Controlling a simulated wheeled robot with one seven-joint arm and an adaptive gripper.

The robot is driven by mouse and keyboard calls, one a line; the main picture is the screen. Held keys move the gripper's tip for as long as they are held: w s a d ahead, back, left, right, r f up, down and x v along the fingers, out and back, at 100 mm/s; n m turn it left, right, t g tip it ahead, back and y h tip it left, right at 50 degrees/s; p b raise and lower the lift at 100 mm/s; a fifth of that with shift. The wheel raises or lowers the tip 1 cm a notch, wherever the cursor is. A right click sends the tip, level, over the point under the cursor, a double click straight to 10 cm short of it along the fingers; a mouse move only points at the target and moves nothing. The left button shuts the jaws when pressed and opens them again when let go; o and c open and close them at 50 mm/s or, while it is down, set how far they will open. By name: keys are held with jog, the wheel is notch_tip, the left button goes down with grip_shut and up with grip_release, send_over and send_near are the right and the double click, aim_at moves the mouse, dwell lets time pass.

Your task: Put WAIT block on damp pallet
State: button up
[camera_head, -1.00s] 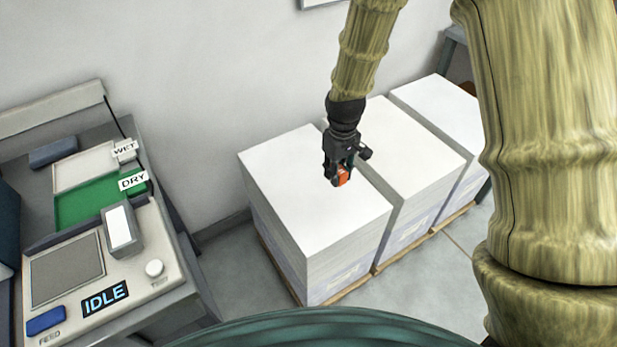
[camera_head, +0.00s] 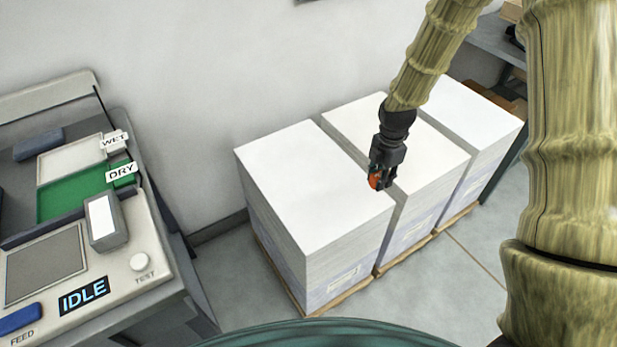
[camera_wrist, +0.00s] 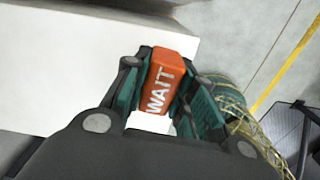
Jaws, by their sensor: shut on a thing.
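The orange WAIT block (camera_wrist: 166,82) is between the fingers of my gripper (camera_wrist: 160,88), its white lettering facing the wrist camera. In the head view my gripper (camera_head: 380,183) is shut on the block (camera_head: 375,181) and hangs near the gap between the left and middle paper stacks. Three white paper stacks stand on wooden pallets in a row: left stack (camera_head: 310,185), middle stack (camera_head: 405,140), right stack (camera_head: 470,110). I cannot tell from these frames which pallet is damp.
A machine at the left has an IDLE display (camera_head: 84,296), a TEST knob (camera_head: 139,261), and WET (camera_head: 114,140) and DRY (camera_head: 121,172) labels. Grey floor (camera_head: 480,270) is open in front of the stacks. A shelf (camera_head: 495,45) stands at the back right.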

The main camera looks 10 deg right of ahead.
jog(key=shift+d+f+n, duration=0.3)
jog(key=shift+n, duration=0.2)
send_over(326, 195)
jog(key=shift+f+p, duration=0.3)
jog(key=shift+f, duration=2.2)
jog(key=o, duration=0.9)
jog(key=shift+f, duration=0.15)
jog(key=shift+o, duration=0.7)
notch_tip(326, 195, up, 12)
jog(key=shift+r, duration=0.2)
